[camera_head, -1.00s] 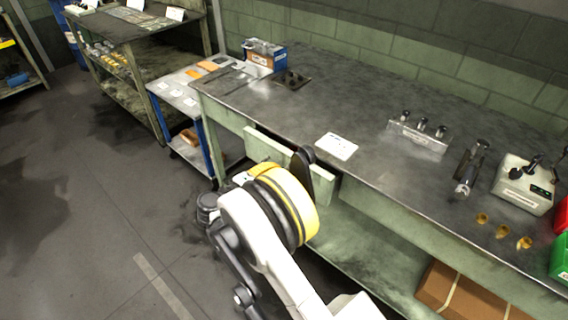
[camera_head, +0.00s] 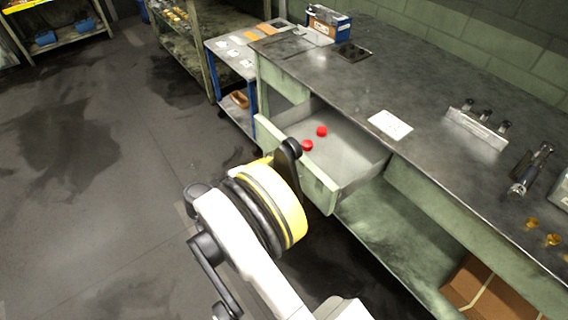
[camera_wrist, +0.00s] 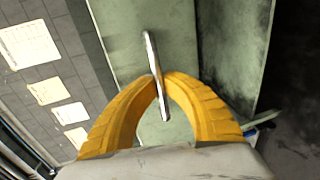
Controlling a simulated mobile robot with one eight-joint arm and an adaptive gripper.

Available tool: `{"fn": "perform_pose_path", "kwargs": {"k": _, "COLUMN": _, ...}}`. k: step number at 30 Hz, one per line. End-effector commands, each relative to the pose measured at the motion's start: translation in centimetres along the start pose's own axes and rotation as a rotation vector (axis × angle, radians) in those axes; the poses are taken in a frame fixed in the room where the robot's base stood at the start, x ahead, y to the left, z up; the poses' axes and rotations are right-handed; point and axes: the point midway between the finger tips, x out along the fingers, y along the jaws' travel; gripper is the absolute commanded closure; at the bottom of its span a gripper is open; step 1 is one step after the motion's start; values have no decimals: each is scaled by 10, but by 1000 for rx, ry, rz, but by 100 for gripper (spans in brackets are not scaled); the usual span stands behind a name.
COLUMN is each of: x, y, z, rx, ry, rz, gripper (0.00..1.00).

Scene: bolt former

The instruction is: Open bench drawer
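The bench drawer (camera_head: 350,158) stands pulled well out from the workbench (camera_head: 420,130), its pale green front (camera_head: 325,188) away from the bench and its grey inside showing. Two red round objects (camera_head: 321,131) lie in it. In the wrist view, my gripper (camera_wrist: 162,90) has its yellow fingers closed on the thin metal drawer handle (camera_wrist: 151,50), which stands out from the green drawer front (camera_wrist: 175,45). In the head view my wrist hides the fingers and the handle.
A white card (camera_head: 390,124) and a rack with dark knobs (camera_head: 476,128) lie on the bench top. A blue-legged cart (camera_head: 235,62) stands left of the bench. A cardboard box (camera_head: 490,290) sits on the lower shelf. The floor at left is clear.

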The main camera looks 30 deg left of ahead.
Motion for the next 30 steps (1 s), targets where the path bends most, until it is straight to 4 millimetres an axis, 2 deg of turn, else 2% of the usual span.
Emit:
{"fn": "perform_pose_path", "kwargs": {"k": 10, "x": -1, "y": 1, "z": -1, "rx": 0, "ry": 2, "rz": 2, "gripper": 100}}
{"fn": "perform_pose_path", "kwargs": {"k": 13, "x": -1, "y": 1, "z": -1, "rx": 0, "ry": 1, "rz": 2, "gripper": 69}}
{"fn": "perform_pose_path", "kwargs": {"k": 14, "x": -1, "y": 1, "z": -1, "rx": 0, "ry": 1, "rz": 2, "gripper": 68}}
{"fn": "perform_pose_path", "kwargs": {"k": 23, "x": -3, "y": 0, "z": -1, "rx": 0, "ry": 2, "rz": 1, "gripper": 68}}
{"fn": "perform_pose_path", "kwargs": {"k": 26, "x": -12, "y": 0, "z": -1, "rx": -1, "ry": 3, "rz": 1, "gripper": 68}}
{"fn": "perform_pose_path", "kwargs": {"k": 30, "x": -39, "y": 0, "z": -1, "rx": -2, "ry": 5, "rz": 1, "gripper": 68}}
